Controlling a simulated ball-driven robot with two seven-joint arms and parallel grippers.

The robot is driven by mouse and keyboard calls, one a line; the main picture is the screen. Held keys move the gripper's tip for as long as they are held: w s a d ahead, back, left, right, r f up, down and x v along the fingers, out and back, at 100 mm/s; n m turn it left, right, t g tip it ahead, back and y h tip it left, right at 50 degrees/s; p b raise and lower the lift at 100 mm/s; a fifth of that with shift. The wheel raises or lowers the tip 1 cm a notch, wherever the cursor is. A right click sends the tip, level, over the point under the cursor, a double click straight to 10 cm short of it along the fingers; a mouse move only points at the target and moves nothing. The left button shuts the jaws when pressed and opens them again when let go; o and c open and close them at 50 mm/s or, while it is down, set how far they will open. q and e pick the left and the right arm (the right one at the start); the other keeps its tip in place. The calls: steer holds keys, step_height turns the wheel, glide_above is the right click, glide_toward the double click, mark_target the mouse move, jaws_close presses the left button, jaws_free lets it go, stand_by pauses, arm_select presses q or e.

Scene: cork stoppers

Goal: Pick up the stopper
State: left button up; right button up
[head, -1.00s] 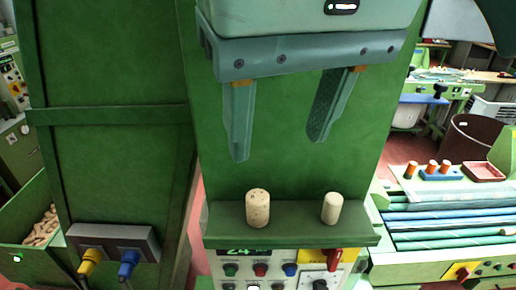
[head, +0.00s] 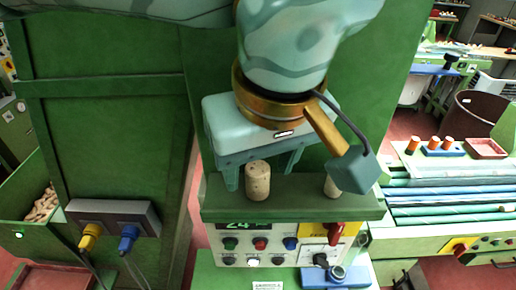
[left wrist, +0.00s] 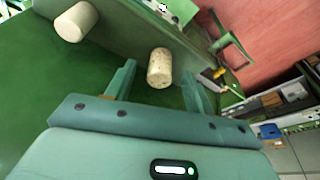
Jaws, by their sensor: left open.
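Two pale cork stoppers stand upright on a green ledge (head: 300,208). The left stopper (head: 257,182) is speckled and also shows in the left wrist view (left wrist: 159,68). The right, plainer stopper (head: 331,188) is partly hidden by the block on my wrist; it is at the upper left of the left wrist view (left wrist: 76,21). My left gripper (head: 262,178) is open and empty, its fingers to either side of the left stopper as seen in both views. I cannot tell whether the fingers touch it. My right gripper is out of view.
A green panel rises behind the ledge. Below the ledge is a control panel (head: 275,243) with coloured buttons. A socket box (head: 115,217) with yellow and blue plugs is on the left. A bench with rods (head: 450,205) is at the right.

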arm_select(q)
steer(key=x, duration=0.2)
steer(key=shift+w+a+f, duration=0.1)
steer(key=shift+w+f, duration=0.15)
steer(key=shift+f, duration=0.05)
steer(key=shift+s+r, duration=0.1)
steer(key=shift+s, duration=0.05)
steer(key=c, duration=1)
